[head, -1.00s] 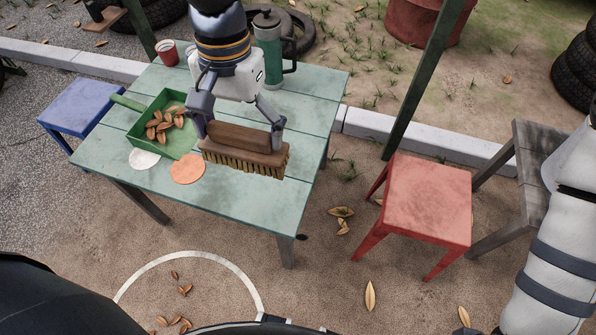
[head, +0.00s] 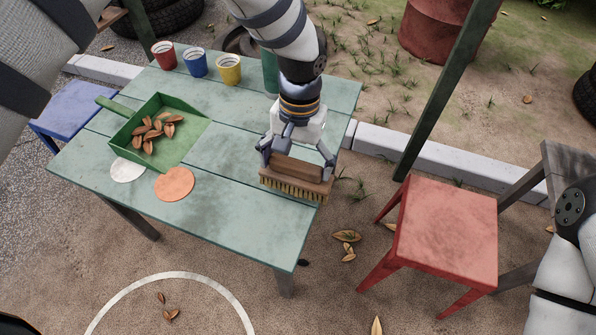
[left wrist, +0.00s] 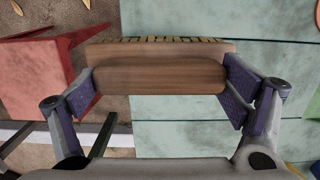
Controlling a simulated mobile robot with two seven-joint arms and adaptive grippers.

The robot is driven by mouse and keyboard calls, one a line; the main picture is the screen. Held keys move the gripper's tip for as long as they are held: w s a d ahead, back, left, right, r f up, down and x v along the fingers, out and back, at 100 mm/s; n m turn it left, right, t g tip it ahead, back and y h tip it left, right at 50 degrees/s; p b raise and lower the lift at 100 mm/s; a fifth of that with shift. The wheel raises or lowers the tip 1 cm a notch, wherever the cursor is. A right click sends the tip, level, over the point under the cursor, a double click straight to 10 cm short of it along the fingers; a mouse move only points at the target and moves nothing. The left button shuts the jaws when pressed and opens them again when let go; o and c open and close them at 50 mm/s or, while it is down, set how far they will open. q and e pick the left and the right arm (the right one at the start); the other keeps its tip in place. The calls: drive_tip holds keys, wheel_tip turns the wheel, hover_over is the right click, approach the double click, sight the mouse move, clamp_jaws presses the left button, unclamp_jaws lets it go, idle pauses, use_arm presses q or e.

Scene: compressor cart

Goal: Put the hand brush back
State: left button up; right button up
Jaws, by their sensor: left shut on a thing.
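The hand brush (head: 293,180) has a brown wooden body with pale bristles facing down. My left gripper (head: 298,158) is shut on it, one finger at each end of the wooden grip. The brush is at the right edge of the green table (head: 225,205), partly beyond the edge; I cannot tell if it touches the top. In the left wrist view the brush (left wrist: 160,75) lies between the two finger pads (left wrist: 160,88). My right arm shows at the right edge of the head view, but its gripper is not visible.
A green dustpan (head: 187,140) holding several brown leaves lies on the table's left half, with a white disc (head: 127,170) and an orange disc (head: 174,184) before it. Red, blue (head: 196,63) and yellow cups stand at the back. A red stool (head: 447,225) stands right of the table.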

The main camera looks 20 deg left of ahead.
sight(297, 173)
use_arm(q)
drive_tip(key=shift+f, duration=1.6)
drive_tip(key=shift+f, duration=0.2)
drive_tip(key=o, duration=1.4)
drive_tip(key=shift+r, duration=0.1)
wheel_tip(297, 173, up, 12)
drive_tip(key=w, duration=0.1)
drive_tip(key=shift+w+p, duration=0.25)
drive_tip(key=shift+p, duration=0.2)
